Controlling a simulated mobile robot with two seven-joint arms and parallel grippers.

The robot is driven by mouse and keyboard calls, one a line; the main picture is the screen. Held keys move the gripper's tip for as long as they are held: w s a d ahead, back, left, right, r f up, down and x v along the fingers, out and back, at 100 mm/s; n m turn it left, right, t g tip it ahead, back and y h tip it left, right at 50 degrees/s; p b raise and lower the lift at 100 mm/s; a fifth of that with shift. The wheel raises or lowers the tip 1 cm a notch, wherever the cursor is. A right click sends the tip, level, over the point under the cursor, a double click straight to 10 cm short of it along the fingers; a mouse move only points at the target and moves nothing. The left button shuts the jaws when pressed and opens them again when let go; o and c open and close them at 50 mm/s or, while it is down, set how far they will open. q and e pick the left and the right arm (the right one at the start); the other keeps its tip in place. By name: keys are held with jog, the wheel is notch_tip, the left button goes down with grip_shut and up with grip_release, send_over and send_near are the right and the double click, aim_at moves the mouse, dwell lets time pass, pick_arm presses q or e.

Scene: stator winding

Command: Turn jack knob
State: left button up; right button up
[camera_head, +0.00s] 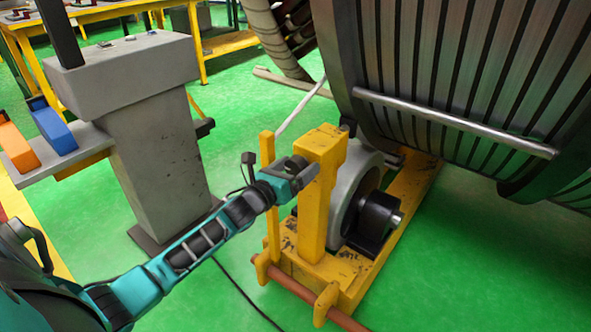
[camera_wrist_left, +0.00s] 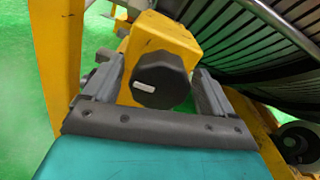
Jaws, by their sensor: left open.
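The jack knob (camera_wrist_left: 160,82) is dark, many-sided and has a small white mark on its face. In the left wrist view it sits in front of the yellow jack post (camera_wrist_left: 172,38). My left gripper (camera_wrist_left: 159,70) is open, with one finger on each side of the knob. A gap shows on both sides, narrower on the right. In the head view my left gripper (camera_head: 303,172) is at the upper part of the yellow post (camera_head: 316,200). The knob cannot be made out clearly there. My right gripper is not in view.
The large ribbed stator (camera_head: 470,70) rises at the upper right, above a grey roller (camera_head: 352,190) on the yellow base (camera_head: 345,275). A thin yellow upright (camera_head: 269,200) stands close beside my gripper. A grey pedestal (camera_head: 155,140) stands at left. Green floor lies open at lower right.

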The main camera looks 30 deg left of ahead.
pick_arm(q)
jog(key=c, duration=0.8)
jog(key=shift+c, duration=1.3)
jog(key=shift+n, duration=0.3)
